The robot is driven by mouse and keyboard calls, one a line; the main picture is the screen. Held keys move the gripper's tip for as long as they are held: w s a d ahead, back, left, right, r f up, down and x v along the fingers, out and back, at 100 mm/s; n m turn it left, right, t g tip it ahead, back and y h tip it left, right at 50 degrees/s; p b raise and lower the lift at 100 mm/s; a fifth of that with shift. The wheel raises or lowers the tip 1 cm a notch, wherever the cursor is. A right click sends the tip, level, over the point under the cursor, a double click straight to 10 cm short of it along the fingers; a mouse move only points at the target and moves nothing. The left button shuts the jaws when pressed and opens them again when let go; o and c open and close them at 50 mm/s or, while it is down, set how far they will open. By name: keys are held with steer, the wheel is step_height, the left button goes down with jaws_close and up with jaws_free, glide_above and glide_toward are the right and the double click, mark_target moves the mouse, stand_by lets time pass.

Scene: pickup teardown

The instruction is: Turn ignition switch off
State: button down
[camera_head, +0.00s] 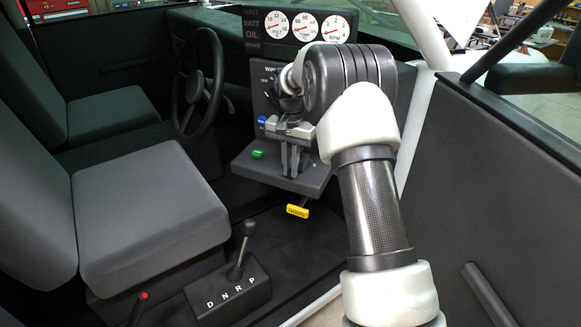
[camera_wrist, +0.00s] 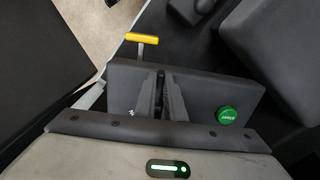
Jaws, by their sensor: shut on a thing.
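My gripper (camera_head: 289,172) points down onto the small dark lower panel (camera_head: 313,182) below the gauges. In the wrist view its two fingers (camera_wrist: 161,80) are close together, shut on a small dark piece at that panel, which I take to be the ignition switch. The fingers hide most of the switch, and I cannot read its position. A green round button (camera_head: 258,154) sits on the same panel, beside the fingers. It also shows in the wrist view (camera_wrist: 227,115), to the right of the fingers and apart from them.
A yellow handle (camera_head: 297,211) sticks out below the panel. The steering wheel (camera_head: 199,85) is to the left. The gear lever (camera_head: 243,245) stands on the floor, in front of the seat (camera_head: 140,205). The gauge cluster (camera_head: 300,27) is above, and the open door (camera_head: 495,180) is at right.

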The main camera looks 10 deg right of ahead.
steer(key=c, duration=1.8)
jaws_free()
steer(key=shift+c, duration=0.2)
step_height(320, 180, up, 18)
steer(key=p, duration=0.1)
steer(key=shift+f, duration=0.2)
steer(key=s+a+r+n+t, duration=0.1)
steer(key=s+r+n+t, duration=0.1)
steer(key=s+r, duration=0.5)
steer(key=s+a+r+n+t, duration=0.1)
steer(key=s+r+n, duration=0.15)
steer(key=s, duration=0.85)
steer(key=s+f+n+t, duration=0.1)
steer(key=s+f, duration=0.2)
steer(key=s, duration=0.6)
steer(key=s+f+n+t, duration=0.1)
steer(key=s+f, duration=0.3)
steer(key=s, duration=0.5)
steer(key=shift+a+n+t+p, duration=0.3)
steer(key=shift+a+n+p, duration=0.05)
steer(key=shift+n+p, duration=0.1)
